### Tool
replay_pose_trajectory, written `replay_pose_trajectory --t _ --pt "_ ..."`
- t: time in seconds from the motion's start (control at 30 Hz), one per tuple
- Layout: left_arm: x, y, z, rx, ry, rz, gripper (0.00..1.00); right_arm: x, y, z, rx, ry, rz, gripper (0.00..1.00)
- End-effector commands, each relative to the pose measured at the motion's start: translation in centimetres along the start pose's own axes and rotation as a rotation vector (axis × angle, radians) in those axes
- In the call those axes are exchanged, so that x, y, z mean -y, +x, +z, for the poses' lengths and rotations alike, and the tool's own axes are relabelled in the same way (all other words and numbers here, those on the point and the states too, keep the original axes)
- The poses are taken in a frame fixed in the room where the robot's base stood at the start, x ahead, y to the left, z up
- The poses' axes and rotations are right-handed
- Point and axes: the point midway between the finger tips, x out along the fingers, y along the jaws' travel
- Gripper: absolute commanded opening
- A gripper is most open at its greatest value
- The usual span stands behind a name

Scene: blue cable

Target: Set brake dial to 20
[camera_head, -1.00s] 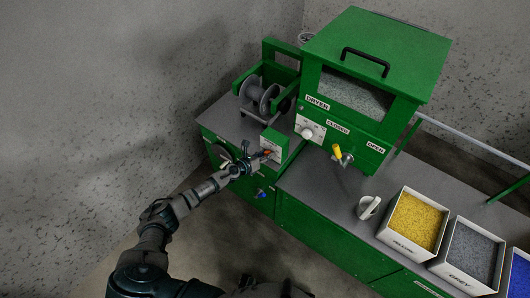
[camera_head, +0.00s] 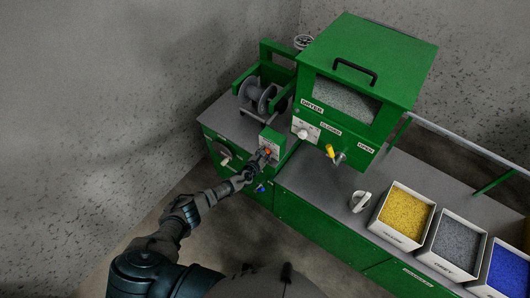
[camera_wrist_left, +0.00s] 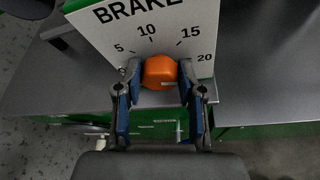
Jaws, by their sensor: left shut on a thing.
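The orange brake dial (camera_wrist_left: 160,72) sits on a white BRAKE plate (camera_wrist_left: 140,30) with marks 5, 10, 15 and 20. In the left wrist view my left gripper (camera_wrist_left: 160,84) has its two fingers on either side of the dial, shut on it. Any pointer on the dial is hidden or too small to read. In the head view the dial (camera_head: 267,152) is a small orange spot on the green brake box (camera_head: 272,140), with my left gripper (camera_head: 262,160) at its front. My right gripper is not in view.
A cable spool (camera_head: 260,95) stands behind the brake box. The green dryer (camera_head: 355,90), with a yellow-handled valve (camera_head: 331,151), stands to the right. A white scoop (camera_head: 360,201) and the yellow (camera_head: 405,213), grey (camera_head: 455,247) and blue bins lie further right on the counter.

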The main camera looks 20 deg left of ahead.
Motion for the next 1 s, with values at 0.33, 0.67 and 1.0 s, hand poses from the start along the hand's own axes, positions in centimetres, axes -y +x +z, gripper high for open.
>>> replay_pose_trajectory --t 0.33,0.67,1.0 --pt "0.43 -0.16 -0.74 -0.011 0.050 0.013 0.04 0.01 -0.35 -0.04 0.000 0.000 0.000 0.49" --pt "0.44 -0.16 -0.75 -0.011 0.050 0.012 0.41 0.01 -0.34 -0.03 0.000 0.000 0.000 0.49" --pt "0.21 -0.12 -0.29 -0.004 0.048 0.017 0.64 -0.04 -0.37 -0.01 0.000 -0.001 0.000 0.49"
